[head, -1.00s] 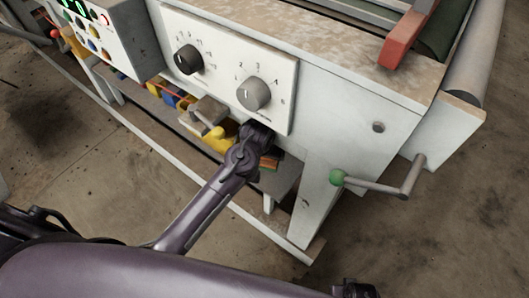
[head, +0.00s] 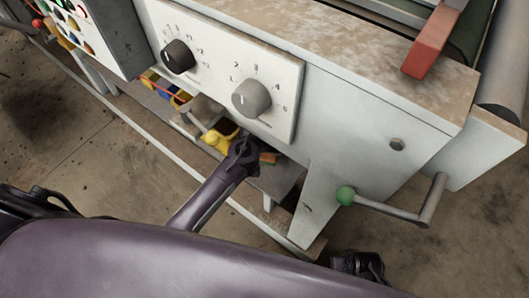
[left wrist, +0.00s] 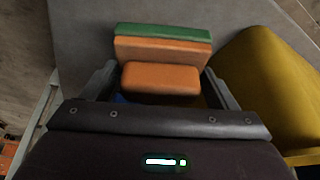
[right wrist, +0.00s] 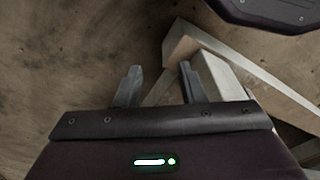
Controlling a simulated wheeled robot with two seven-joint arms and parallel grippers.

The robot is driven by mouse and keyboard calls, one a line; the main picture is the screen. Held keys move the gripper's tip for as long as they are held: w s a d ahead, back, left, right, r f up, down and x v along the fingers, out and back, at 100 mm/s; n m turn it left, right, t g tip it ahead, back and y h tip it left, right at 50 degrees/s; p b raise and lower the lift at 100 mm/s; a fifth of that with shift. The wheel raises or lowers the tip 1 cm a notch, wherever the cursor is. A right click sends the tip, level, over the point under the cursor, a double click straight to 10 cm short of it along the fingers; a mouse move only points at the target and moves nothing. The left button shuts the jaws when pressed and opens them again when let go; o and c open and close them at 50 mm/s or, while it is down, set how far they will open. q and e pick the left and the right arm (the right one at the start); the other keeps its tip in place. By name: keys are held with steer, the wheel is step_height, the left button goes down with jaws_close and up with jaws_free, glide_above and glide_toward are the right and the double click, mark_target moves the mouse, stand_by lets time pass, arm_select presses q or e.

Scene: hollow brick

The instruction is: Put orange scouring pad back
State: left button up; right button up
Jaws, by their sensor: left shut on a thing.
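The orange scouring pad (head: 268,158) shows just right of my left gripper (head: 245,150) in the head view, low under the machine's dial panel. In the left wrist view the orange pad (left wrist: 160,78) sits between the fingers of my left gripper (left wrist: 162,80), which is shut on it. An orange band with a green layer (left wrist: 162,33) lies just beyond; it looks like part of the same pad, but the joint is unclear. The left arm hides part of the pad in the head view. My right gripper (right wrist: 158,80) is open and empty, low above the floor.
A yellow bin (left wrist: 270,90) stands right of the left gripper, and it also shows in the head view (head: 217,140). A grey shelf (head: 278,180) lies under the pad. The white machine (head: 350,130) overhangs it. A green-knobbed crank (head: 390,203) sticks out at right.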

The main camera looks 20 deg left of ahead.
mark_target(262, 158)
arm_select(q)
steer(key=shift+f, duration=1.25)
arm_select(e)
steer(key=shift+w+a+r, duration=0.1)
steer(key=shift+a+r, duration=0.05)
steer(key=shift+r, duration=0.3)
steer(key=shift+w+a+r, duration=0.1)
steer(key=shift+r, duration=0.35)
arm_select(q)
steer(key=o, duration=0.8)
steer(key=shift+f, duration=0.15)
steer(key=shift+r, duration=0.2)
steer(key=shift+s+r, duration=0.1)
steer(key=shift+r, duration=0.25)
steer(key=p+v, duration=0.2)
steer(key=v, duration=0.4)
steer(key=shift+s+r, duration=0.2)
steer(key=shift+r, duration=0.1)
arm_select(e)
step_height(262, 158, down, 6)
steer(key=s+d, duration=0.1)
steer(key=s, duration=0.1)
steer(key=shift+d, duration=0.4)
steer(key=shift+r, duration=0.1)
steer(key=shift+s, duration=0.1)
